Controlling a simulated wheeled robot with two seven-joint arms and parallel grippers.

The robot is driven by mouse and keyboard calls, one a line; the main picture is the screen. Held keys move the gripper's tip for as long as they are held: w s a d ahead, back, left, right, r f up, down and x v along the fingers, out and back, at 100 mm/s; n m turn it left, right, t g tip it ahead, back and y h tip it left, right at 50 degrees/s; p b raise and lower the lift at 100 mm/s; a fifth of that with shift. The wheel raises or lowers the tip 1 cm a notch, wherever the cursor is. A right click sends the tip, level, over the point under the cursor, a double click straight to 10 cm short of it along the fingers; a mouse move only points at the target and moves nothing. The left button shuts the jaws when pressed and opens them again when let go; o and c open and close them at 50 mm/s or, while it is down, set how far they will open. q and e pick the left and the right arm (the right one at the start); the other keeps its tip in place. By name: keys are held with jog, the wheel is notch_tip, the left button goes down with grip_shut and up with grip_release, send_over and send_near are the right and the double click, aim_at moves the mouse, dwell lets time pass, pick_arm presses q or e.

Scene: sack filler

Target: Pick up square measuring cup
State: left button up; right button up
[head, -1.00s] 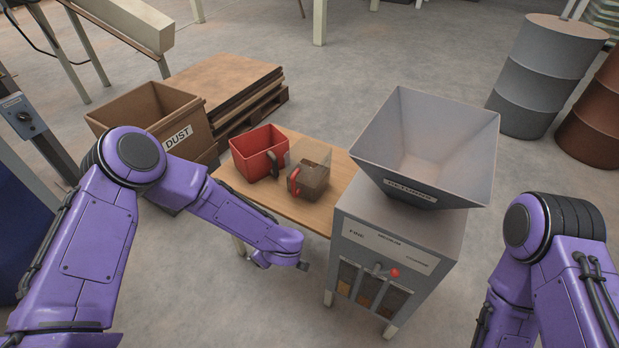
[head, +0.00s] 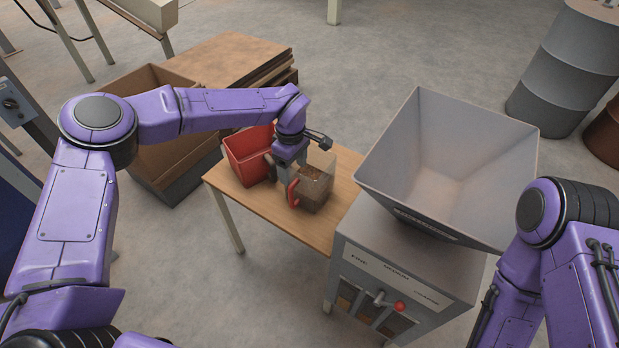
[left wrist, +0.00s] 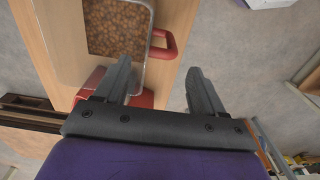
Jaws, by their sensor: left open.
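A clear, square-sided measuring cup (head: 316,184) with a red handle (head: 292,193) stands on the small wooden table, partly filled with brown pieces. In the left wrist view the cup (left wrist: 118,28) is at the top, and its handle (left wrist: 170,45) lies ahead of the gap between my fingertips. My left gripper (head: 283,172) is open and empty, pointing down beside the cup on its handle side. In the left wrist view the spread fingers of the left gripper (left wrist: 160,68) hold nothing. My right arm shows at the right edge, but its gripper is out of view.
A red square container (head: 245,157) stands close to the cup's left on the wooden table (head: 228,195). The grey hopper machine (head: 440,180) is close on the right. A cardboard box (head: 150,90) stands behind left. The table's front strip is bare.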

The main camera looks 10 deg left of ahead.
aim_at(297, 183)
pick_arm(q)
jog(key=f, duration=0.2)
jog(key=f+p, duration=0.1)
jog(key=f, duration=0.2)
jog(key=f+p, duration=0.1)
jog(key=f, duration=0.2)
jog(key=shift+d+f, duration=0.1)
jog(key=shift+d, duration=0.3)
jog(key=shift+f, duration=0.35)
grip_shut()
